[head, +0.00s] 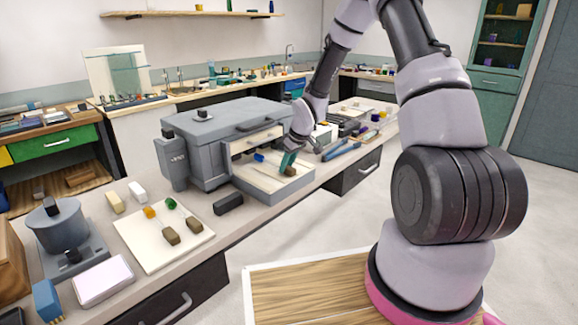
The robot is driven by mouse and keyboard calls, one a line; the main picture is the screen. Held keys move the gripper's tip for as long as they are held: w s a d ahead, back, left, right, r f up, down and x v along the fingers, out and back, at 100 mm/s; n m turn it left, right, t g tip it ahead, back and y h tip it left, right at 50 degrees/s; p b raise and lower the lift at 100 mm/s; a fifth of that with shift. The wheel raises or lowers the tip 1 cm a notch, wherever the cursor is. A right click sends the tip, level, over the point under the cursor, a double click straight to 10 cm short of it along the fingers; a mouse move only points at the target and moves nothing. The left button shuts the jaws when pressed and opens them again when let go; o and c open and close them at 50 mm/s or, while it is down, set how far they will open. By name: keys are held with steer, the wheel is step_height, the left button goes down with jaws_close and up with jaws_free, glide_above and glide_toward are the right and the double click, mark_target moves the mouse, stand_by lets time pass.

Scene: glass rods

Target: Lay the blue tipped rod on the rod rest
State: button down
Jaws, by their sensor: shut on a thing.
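The blue tipped rod shows as a blue tip (258,157) at the mouth of a grey box machine and a brown block end (290,171) to its right. The clear shaft between them is hard to make out. My gripper (288,163), with teal fingers, is shut at the brown end, above the machine's pale front shelf. I cannot tell whether the rod touches the shelf. A white board (140,225) on the bench at left, which looks like the rod rest, bears an orange tipped rod (150,213) and a green tipped rod (171,203), each with a brown end.
The grey machine (205,150) stands between the gripper and the board. A black block (228,203) lies between the machine and board. A grey pot-like device (58,235), a white pad (103,281) and small blocks crowd the bench's left end. Blue-handled tools (340,151) lie right of the gripper.

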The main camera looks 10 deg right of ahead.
steer(key=shift+f, duration=0.25)
stand_by(0.4)
steer(key=c, duration=0.5)
jaws_free()
steer(key=s+d+r+m+h, duration=0.1)
steer(key=s+d+r+m, duration=0.1)
steer(key=s+r, duration=0.5)
steer(key=s+d+r+m+t+h, duration=0.1)
steer(key=s+d+r, duration=0.2)
steer(key=r, duration=0.9)
steer(key=s+d+r+m+h, duration=0.15)
steer(key=s+r, duration=0.25)
steer(key=r, duration=0.5)
steer(key=s+r+m+t+y, duration=0.1)
steer(key=s+r+m, duration=0.2)
steer(key=s, duration=0.6)
steer(key=s+r+m+t+y, duration=0.1)
steer(key=s+r+m+y, duration=0.1)
steer(key=s+r+m, duration=0.2)
steer(key=s+r, duration=0.3)
steer(key=s, duration=0.2)
steer(key=shift+d, duration=0.4)
